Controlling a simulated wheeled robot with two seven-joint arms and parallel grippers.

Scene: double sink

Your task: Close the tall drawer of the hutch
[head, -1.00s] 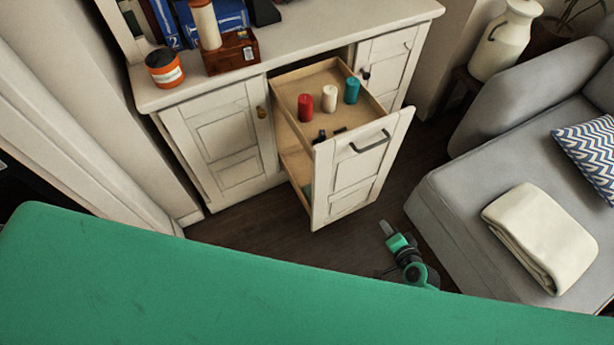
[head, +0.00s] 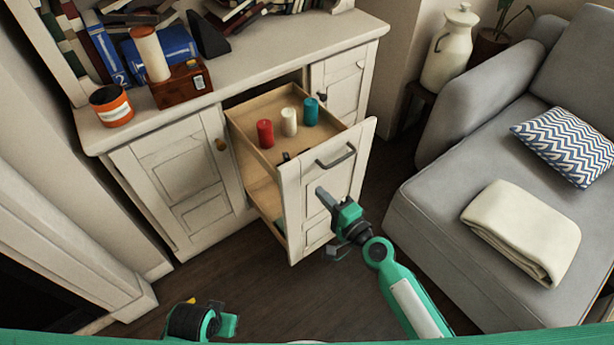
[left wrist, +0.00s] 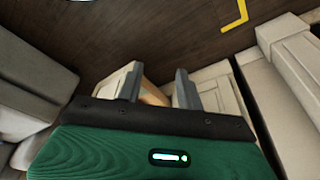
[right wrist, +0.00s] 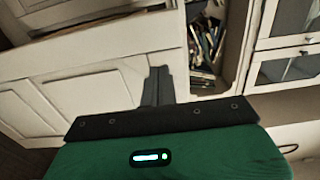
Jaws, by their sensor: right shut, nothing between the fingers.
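The tall drawer (head: 313,184) of the white hutch (head: 175,172) is pulled well out, its wooden inside showing. Its front panel carries a grey bar handle (head: 336,158). A red candle (head: 265,134), a white candle (head: 289,122) and a teal candle (head: 311,111) stand in its upper tray. My right gripper (head: 324,196) is shut and empty, its tips at the drawer front below the handle; I cannot tell whether they touch. The shut fingers show in the right wrist view (right wrist: 158,86) against white panels. My left gripper (left wrist: 160,84) is open and empty in the left wrist view.
A grey sofa (head: 440,215) with a folded cream blanket (head: 522,232) stands to the right. Books, an orange tin (head: 112,106) and a wooden box (head: 182,86) are on the hutch top. Dark floor (head: 262,285) is clear before the hutch.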

